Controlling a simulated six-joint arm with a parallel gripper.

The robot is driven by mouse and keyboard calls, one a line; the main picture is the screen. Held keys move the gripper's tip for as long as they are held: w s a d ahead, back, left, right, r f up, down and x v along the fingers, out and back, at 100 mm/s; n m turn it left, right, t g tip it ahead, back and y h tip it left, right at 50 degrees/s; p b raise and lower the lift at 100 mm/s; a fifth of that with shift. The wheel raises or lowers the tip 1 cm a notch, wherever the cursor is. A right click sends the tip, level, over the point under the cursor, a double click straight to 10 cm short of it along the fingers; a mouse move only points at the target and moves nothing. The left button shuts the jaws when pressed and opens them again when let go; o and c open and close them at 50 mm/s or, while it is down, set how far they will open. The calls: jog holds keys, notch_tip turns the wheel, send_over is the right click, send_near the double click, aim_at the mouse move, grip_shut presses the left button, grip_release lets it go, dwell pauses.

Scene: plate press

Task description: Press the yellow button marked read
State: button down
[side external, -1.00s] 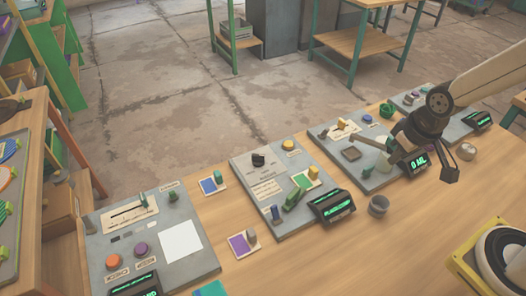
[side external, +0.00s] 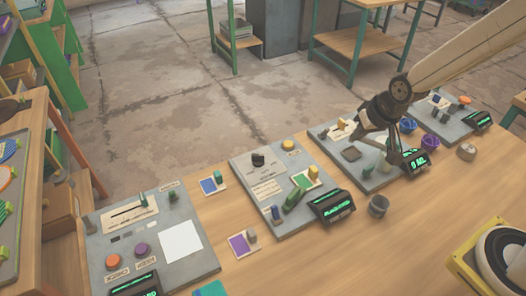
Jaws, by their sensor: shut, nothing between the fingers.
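Two yellow pieces show on the second panel from the left (side external: 240,172). One is a round yellow button (side external: 289,145) at its back right corner, and the other is a yellow block-like piece (side external: 313,172) beside a green lever. A smaller yellow piece (side external: 342,124) shows on the third panel (side external: 350,176). The markings are too small to read, so I cannot tell which is marked read. My gripper (side external: 392,152) is shut and empty, pointing down over the right part of the third panel. Its tips are partly lost against the dark display, and contact cannot be told.
A lit display (side external: 413,162) is close to my gripper. Purple (side external: 430,141) and blue (side external: 407,125) round pieces lie to the right. The wooden bench front is mostly clear.

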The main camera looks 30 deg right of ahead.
aim_at(285, 141)
jog(key=w+a+f+m+t, duration=0.1)
jog(key=w+a+m+t, duration=0.1)
jog(key=w, duration=0.7)
jog(key=w+a+f+m+t, duration=0.2)
jog(key=w+a+m, duration=0.1)
jog(key=w, duration=0.5)
jog(key=shift+w+a+y, duration=0.3)
jog(key=shift+w+a, duration=0.1)
jog(key=shift+a, duration=0.35)
jog(key=shift+f, duration=0.25)
jog(key=shift+f, duration=4.2)
jog(key=shift+f, duration=0.85)
jog(key=shift+r, duration=0.85)
jog(key=shift+r, duration=0.1)
